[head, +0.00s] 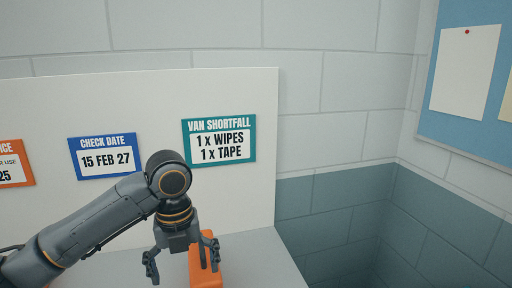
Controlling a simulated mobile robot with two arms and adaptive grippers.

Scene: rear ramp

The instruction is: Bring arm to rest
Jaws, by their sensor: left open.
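My left arm comes in from the lower left, and its gripper (181,264) points down over the right part of a pale bench top. The gripper is open, with its two fingers spread apart. An orange object (207,268) with a dark slot or handle on top stands just at the right finger, partly hidden behind it. I cannot tell whether the finger touches it. My right gripper is not in view.
The bench top (262,254) ends at the right, with a drop beyond. A white back panel (240,185) carries a green "VAN SHORTFALL" sign (219,141), a blue date sign (106,156) and an orange sign (14,163). A blue pinboard (432,100) hangs at right.

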